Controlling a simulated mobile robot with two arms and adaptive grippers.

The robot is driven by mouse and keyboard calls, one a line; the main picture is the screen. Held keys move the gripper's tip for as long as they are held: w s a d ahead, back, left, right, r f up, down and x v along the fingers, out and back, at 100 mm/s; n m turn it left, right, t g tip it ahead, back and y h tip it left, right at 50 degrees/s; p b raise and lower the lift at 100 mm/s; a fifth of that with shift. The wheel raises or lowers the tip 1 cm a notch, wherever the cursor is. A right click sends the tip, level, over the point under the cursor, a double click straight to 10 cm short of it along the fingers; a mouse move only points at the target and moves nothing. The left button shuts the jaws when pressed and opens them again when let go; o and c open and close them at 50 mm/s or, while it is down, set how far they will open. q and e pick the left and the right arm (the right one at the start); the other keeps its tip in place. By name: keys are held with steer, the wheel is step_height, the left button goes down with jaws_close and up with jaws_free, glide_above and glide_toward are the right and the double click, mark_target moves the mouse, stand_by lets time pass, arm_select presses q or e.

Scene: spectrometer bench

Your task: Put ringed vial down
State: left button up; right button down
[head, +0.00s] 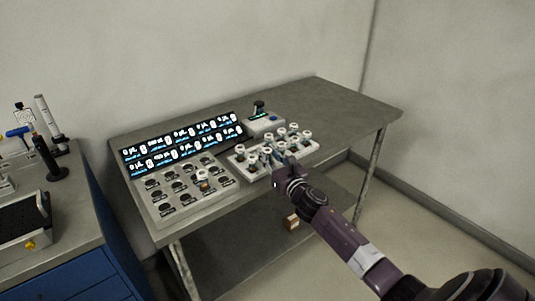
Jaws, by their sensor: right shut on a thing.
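My right gripper (272,157) reaches in from the lower right, over the front of a white vial rack (312,147). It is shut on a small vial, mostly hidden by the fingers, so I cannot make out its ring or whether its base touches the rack. Several white-capped vials (294,128) stand upright in the rack around the fingers. Another white-capped vial (202,175) with an orange band stands on the grey panel of dark round wells (160,211) to the left. My left gripper is out of view.
A display strip (184,140) with lit readouts stands behind the wells. A small device (264,124) with a dark-green top is behind the rack. The grey table (340,107) is clear at the right and back. A blue-drawered bench (75,262) stands at the left.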

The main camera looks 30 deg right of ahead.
steer(key=c, duration=1.7)
jaws_free()
steer(key=shift+f, duration=0.1)
